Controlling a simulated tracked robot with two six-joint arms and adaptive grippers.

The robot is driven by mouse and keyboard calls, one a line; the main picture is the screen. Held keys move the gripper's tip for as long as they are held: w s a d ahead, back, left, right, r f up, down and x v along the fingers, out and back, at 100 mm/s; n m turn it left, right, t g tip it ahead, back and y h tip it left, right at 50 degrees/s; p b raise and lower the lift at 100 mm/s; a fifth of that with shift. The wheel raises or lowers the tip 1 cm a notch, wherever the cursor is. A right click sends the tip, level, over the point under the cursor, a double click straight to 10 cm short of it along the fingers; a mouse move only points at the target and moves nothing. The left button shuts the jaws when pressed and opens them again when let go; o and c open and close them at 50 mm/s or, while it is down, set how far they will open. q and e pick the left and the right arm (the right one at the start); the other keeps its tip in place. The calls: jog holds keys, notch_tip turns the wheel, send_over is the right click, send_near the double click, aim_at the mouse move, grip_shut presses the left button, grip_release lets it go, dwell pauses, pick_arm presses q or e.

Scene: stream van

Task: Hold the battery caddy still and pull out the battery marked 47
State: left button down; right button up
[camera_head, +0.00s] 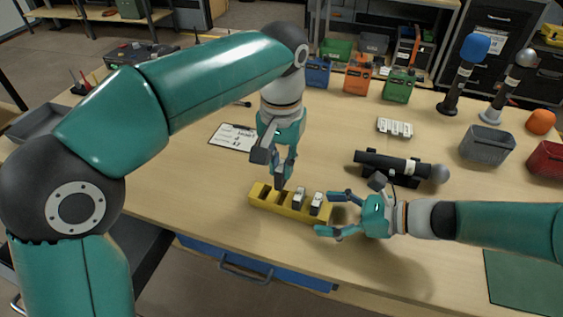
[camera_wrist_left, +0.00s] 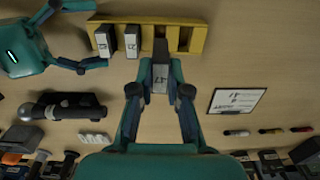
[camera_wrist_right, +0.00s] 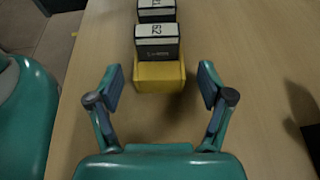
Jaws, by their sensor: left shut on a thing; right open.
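The yellow battery caddy (camera_head: 285,210) sits on the table, also seen in the left wrist view (camera_wrist_left: 200,38) and the right wrist view (camera_wrist_right: 160,77). The left-end slot is empty. My left gripper (camera_head: 281,178), pointing down over the second slot from the left, is shut on a dark battery (camera_wrist_left: 160,77). Its label looks like 47; whether its lower end is still inside the slot is unclear. My right gripper (camera_wrist_right: 161,76) is open, its fingers either side of the caddy's right end, apparently not touching.
A clipboard (camera_head: 232,137) lies behind the caddy to the left. A black cylinder on a stand (camera_head: 393,164) lies behind my right gripper, with a white block (camera_head: 395,127) farther back. Grey (camera_head: 486,147) and red (camera_head: 547,161) bins stand right. The table's front edge is close.

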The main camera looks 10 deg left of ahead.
jog(key=v, duration=1.1)
jog(key=shift+w+f, duration=0.1)
jog(key=shift+f, duration=0.05)
jog(key=shift+d, duration=0.15)
